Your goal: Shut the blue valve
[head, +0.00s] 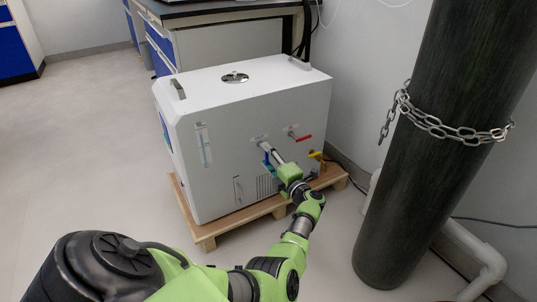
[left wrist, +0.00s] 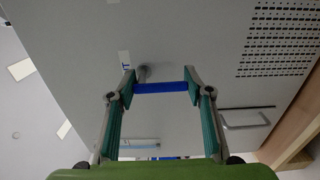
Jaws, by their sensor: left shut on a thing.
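The blue valve (left wrist: 160,87) has a flat blue handle on a short grey stem on the white machine's side panel. In the left wrist view the handle lies crosswise between the fingertips of my left gripper (left wrist: 161,84), which is shut on its two ends. In the head view the left gripper (head: 272,157) is at the panel and hides most of the blue valve, with only a little blue showing. My right gripper is not in view.
The white machine (head: 215,115) stands on a wooden pallet (head: 268,208). A red valve (head: 301,137) and a yellow valve (head: 315,155) sit to the right of my left gripper. A dark cylinder (head: 430,120) with a chain (head: 450,130) stands at the right. Floor at left is clear.

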